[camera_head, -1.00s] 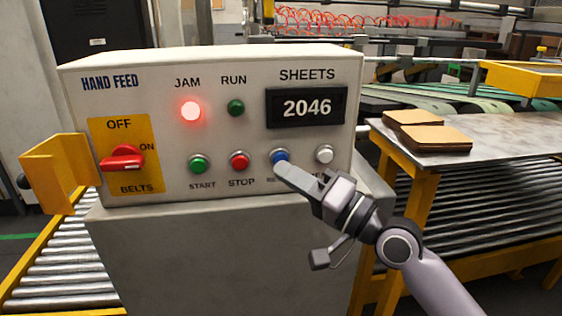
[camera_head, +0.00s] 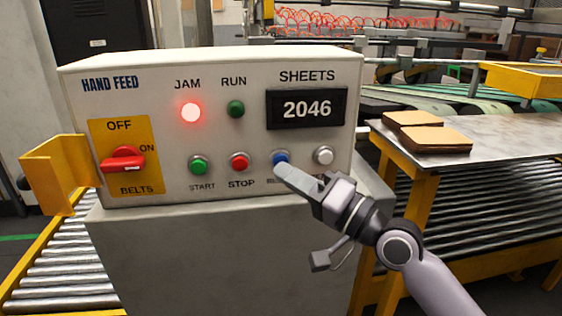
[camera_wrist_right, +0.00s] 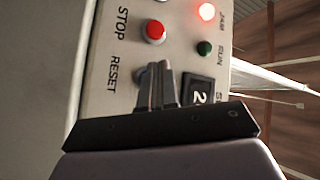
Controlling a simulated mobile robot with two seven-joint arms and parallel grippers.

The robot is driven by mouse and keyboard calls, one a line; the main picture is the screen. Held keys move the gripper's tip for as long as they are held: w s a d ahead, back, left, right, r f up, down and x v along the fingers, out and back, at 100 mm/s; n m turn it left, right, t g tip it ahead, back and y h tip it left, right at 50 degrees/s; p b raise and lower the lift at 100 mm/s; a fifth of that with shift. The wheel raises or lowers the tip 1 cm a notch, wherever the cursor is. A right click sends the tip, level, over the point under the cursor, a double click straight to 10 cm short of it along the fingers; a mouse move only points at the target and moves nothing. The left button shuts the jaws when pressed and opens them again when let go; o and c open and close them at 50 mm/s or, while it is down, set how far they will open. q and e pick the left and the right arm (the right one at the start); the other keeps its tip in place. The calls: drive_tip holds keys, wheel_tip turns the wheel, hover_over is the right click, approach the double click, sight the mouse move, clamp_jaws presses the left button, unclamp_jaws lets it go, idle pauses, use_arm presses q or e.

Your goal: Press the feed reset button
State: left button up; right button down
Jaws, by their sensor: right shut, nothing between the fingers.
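The control box (camera_head: 225,72) carries a blue button (camera_head: 280,157) at lower right of centre, with a label below it partly hidden by my gripper; the right wrist view reads RESET. My right gripper (camera_head: 281,171) is shut and empty, its fingertips at the lower edge of the blue button. In the right wrist view the shut fingers (camera_wrist_right: 157,72) cover most of that button. I cannot tell whether they touch it. The JAM lamp (camera_head: 190,112) glows red and the RUN lamp (camera_head: 236,107) is dark green. My left gripper is not in view.
A green START button (camera_head: 198,165), a red STOP button (camera_head: 239,162) and a white button (camera_head: 323,155) flank the blue one. A red belt switch (camera_head: 122,159) is at left. Cardboard blanks (camera_head: 436,139) lie on a metal table (camera_head: 500,150) at right.

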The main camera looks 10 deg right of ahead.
idle(0.6)
drive_tip(key=shift+w, duration=0.15)
drive_tip(key=shift+w, duration=0.3)
drive_tip(key=shift+w+b, duration=0.5)
idle(0.7)
idle(0.3)
drive_tip(key=shift+s+p, duration=0.7)
drive_tip(key=shift+s, duration=0.25)
